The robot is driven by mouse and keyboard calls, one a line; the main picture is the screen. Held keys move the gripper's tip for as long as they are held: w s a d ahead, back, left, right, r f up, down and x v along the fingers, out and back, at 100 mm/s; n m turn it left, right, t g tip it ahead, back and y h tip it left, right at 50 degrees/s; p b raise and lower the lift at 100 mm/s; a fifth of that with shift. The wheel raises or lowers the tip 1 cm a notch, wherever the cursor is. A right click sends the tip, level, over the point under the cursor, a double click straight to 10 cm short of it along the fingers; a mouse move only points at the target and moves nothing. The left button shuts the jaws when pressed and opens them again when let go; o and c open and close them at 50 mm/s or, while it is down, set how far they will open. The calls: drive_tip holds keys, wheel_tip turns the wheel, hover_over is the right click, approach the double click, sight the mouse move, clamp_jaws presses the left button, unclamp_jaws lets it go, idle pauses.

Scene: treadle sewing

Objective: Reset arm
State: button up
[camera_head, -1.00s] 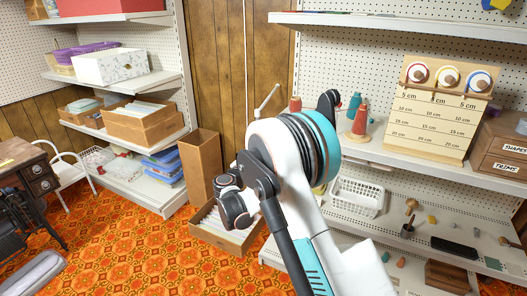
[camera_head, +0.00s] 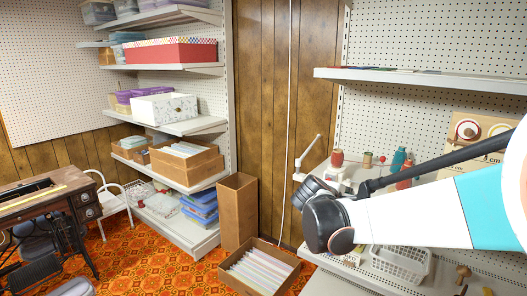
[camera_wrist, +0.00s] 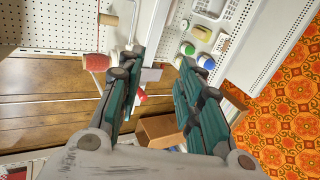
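My gripper (camera_wrist: 160,62) is open in the wrist view, its two dark green fingers spread apart with nothing held between them. Spools show beyond the fingertips: a red spool (camera_wrist: 95,62) by the left finger and a green spool (camera_wrist: 187,48) by the right. How far they are from the fingers I cannot tell. In the head view my white and teal arm reaches in from the right edge, in front of the right shelving. I cannot make out the gripper fingers there.
A red spool (camera_head: 337,158) and teal bottle-shaped spool (camera_head: 398,160) stand on the right shelf, behind my arm. A white basket (camera_head: 405,268) is below. A tall cardboard box (camera_head: 238,205) and an open box of sheets (camera_head: 225,275) stand on the floor. A sewing table (camera_head: 40,205) is left.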

drive_tip(key=s+a+f+m+g+y, duration=0.1)
drive_tip(key=s+m, duration=0.4)
drive_tip(key=s, duration=1.2)
drive_tip(key=s+a+f+m+g+y, duration=0.1)
drive_tip(key=s+m+y, duration=0.5)
drive_tip(key=s, duration=1)
drive_tip(key=shift+s+a+f+g, duration=0.3)
drive_tip(key=shift+s+a+f, duration=0.1)
drive_tip(key=shift+a+f, duration=0.4)
drive_tip(key=shift+d+f, duration=0.1)
drive_tip(key=shift+d, duration=0.15)
